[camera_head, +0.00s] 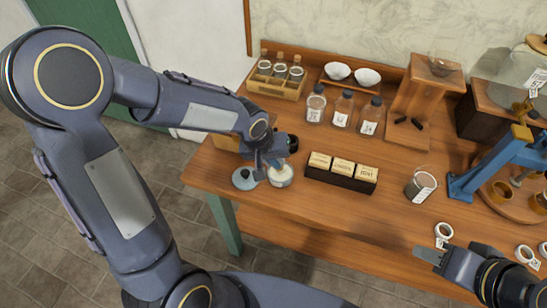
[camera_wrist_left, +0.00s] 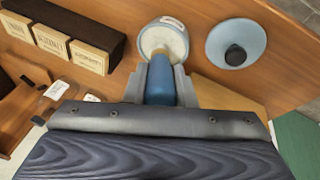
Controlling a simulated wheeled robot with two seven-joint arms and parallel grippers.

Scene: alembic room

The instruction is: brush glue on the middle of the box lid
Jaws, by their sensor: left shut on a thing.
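My left gripper (camera_head: 268,162) is shut on the blue handle of the glue brush (camera_wrist_left: 160,82). The brush points down into a round white glue pot (camera_head: 280,176), also seen in the left wrist view (camera_wrist_left: 163,36); its bristles are hidden. A pale blue disc with a dark knob (camera_head: 244,179), seemingly the pot's cover, lies beside the pot; it also shows in the left wrist view (camera_wrist_left: 236,42). A light wooden box (camera_head: 226,142) is mostly hidden behind my left arm; I cannot tell whether its top is the box lid. My right gripper (camera_head: 428,254) is over the table's front right, its jaws unclear.
A dark holder with three labelled blocks (camera_head: 341,172) stands right of the pot. Bottles (camera_head: 343,109), a vial rack (camera_head: 276,80) and white bowls (camera_head: 352,75) stand behind. A metal cup (camera_head: 421,185), tape rolls (camera_head: 443,232) and a blue stand (camera_head: 490,170) are at right. The middle front is clear.

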